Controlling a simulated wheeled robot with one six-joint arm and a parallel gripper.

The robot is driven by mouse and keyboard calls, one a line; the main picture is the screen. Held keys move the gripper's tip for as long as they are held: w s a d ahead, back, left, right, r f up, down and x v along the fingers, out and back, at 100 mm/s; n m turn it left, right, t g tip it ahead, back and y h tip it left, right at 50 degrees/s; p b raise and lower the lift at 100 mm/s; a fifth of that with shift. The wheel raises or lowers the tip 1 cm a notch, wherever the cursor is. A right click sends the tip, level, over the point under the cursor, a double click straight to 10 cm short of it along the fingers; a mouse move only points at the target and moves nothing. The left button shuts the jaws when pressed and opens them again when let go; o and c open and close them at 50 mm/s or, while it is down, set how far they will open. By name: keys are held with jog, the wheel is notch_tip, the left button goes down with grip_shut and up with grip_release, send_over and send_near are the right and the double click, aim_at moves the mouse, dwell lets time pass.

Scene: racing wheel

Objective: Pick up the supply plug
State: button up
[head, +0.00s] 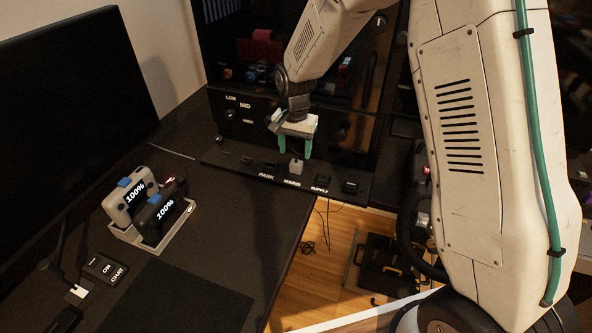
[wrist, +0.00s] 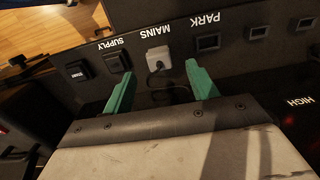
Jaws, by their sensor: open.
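A light grey plug (head: 295,166) sits at the socket labelled MAINS on the dark strip along the desk's back edge. In the wrist view the plug (wrist: 158,57) lies between and a little beyond the green fingertips, with a dark cable curling off it. My gripper (head: 295,149) is open and empty, just above and behind the plug in the head view. Its fingers (wrist: 157,80) are spread to either side in the wrist view, with gaps to the plug. I cannot tell their exact height above it.
The SUPPLY socket (wrist: 117,60) and PARK socket (wrist: 208,42) flank the plug. A dark panel with knobs (head: 230,114) stands behind. A dock with two 100% devices (head: 124,235) and a monitor (head: 75,110) stand at left.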

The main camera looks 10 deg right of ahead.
aim_at(296, 162)
jog(key=f, duration=0.6)
jog(key=shift+w+d+f, duration=0.15)
jog(key=shift+d+f, duration=0.05)
jog(key=shift+f, duration=0.15)
jog(key=c, duration=1.1)
